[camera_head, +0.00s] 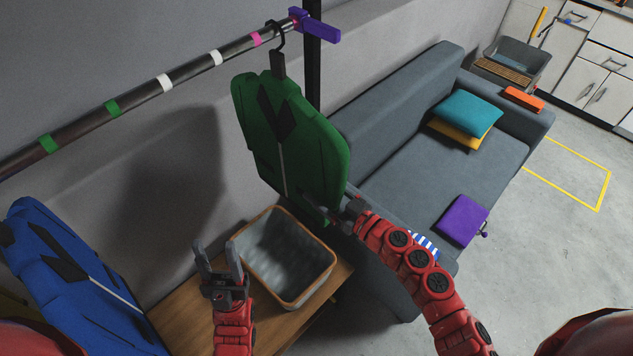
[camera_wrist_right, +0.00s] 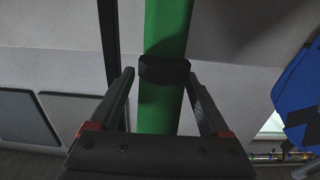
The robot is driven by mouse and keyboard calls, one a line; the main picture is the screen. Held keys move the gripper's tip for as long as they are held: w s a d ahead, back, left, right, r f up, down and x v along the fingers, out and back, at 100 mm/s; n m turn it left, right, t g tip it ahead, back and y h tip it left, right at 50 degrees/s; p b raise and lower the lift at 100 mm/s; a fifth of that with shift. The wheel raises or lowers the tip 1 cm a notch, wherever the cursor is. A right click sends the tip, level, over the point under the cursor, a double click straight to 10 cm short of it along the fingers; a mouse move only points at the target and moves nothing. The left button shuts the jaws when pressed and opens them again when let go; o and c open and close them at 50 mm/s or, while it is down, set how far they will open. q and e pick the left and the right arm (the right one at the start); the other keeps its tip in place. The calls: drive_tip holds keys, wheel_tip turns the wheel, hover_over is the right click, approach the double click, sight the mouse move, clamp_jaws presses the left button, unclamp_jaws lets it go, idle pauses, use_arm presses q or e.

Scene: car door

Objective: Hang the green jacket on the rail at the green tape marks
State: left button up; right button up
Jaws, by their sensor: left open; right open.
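The green jacket (camera_head: 315,145) hangs upright from its dark hook (camera_head: 277,36), which meets the rail (camera_head: 190,68) between the pink tape mark (camera_head: 256,39) and the rail's right end. Two green tape marks (camera_head: 47,143) and (camera_head: 113,108) are further left on the rail, with bare rail between them. My right gripper (camera_head: 333,212) is open at the jacket's lower right edge. In the right wrist view the jacket (camera_wrist_right: 167,35) stands edge-on between its spread fingers (camera_wrist_right: 162,105); contact is unclear. My left gripper (camera_head: 218,262) is open and empty, left of the basket.
White tape marks (camera_head: 165,82) and (camera_head: 216,58) lie between the green and pink ones. A purple bracket (camera_head: 318,29) is at the rail's right end. A blue jacket (camera_head: 65,285) is at lower left. A basket (camera_head: 328,262) stands on a wooden bench (camera_head: 185,325); a grey sofa (camera_head: 385,125) is right.

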drive_tip(key=shift+x, duration=1.25)
clamp_jaws()
drive_tip(key=shift+r+p, duration=0.45)
drive_tip(key=shift+p, duration=0.4)
